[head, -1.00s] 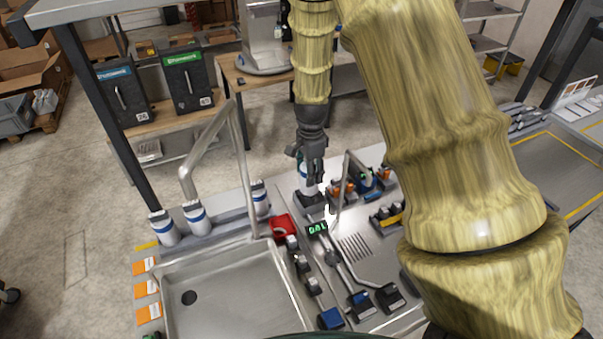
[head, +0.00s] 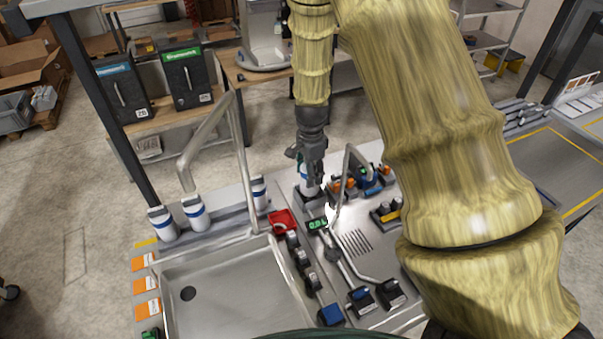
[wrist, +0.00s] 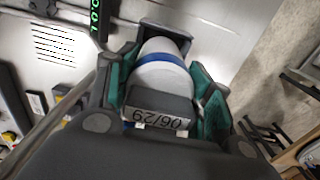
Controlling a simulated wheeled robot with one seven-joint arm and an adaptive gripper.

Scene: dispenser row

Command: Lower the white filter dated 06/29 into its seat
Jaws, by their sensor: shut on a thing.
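The white filter dated 06/29 (wrist: 163,82) has a blue band and a dark cap with the date label, which reads upside down in the wrist view. My gripper (wrist: 165,92) is shut on it, with a green-lined finger on each side. In the head view my gripper (head: 312,168) points down above the counter, just behind the digital display. The filter (head: 305,178) shows there only as a small white piece under the fingers. A dark seat (head: 309,192) lies at the filter's lower end. I cannot tell how deep the filter sits in it.
Several white filters with blue bands, one here (head: 196,213), stand left along the sink's back edge. A red tray (head: 282,222) and a green-lit display (head: 318,223) are close by. A metal faucet (head: 347,180) rises just right of my gripper.

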